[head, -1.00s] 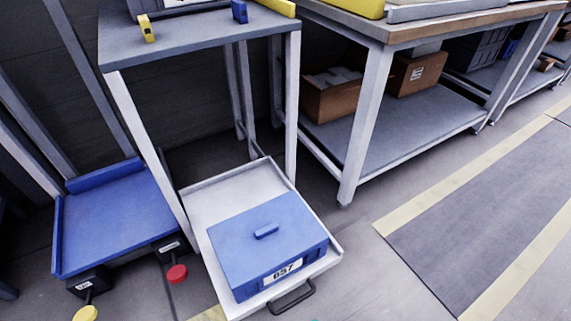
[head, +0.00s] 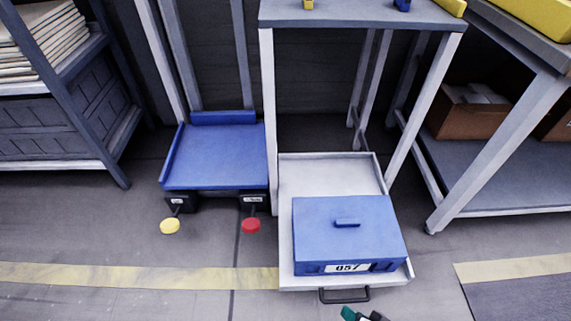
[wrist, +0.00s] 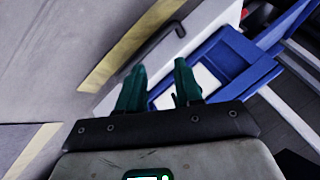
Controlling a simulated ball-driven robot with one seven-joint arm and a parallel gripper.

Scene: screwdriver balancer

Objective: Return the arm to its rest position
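My gripper (wrist: 160,66) shows in the wrist view with its two teal fingers apart. I see nothing held between them. In the head view only a teal fingertip and a dark part of my gripper (head: 358,315) show at the bottom edge, in front of the pulled-out tray's handle. The rest of my arm is out of the head view. The blue case (head: 345,225), with a small handle on its lid and a label reading 057, lies closed on the light grey tray (head: 300,170). In the wrist view blue surfaces and a white label lie beyond the fingers.
The tray has a black handle (head: 344,295) at its front. Left of it is a blue platform (head: 215,158) with a yellow knob (head: 169,226) and a red knob (head: 251,225). A workbench (head: 350,12) stands above, and shelving (head: 60,110) at far left. The front floor is clear.

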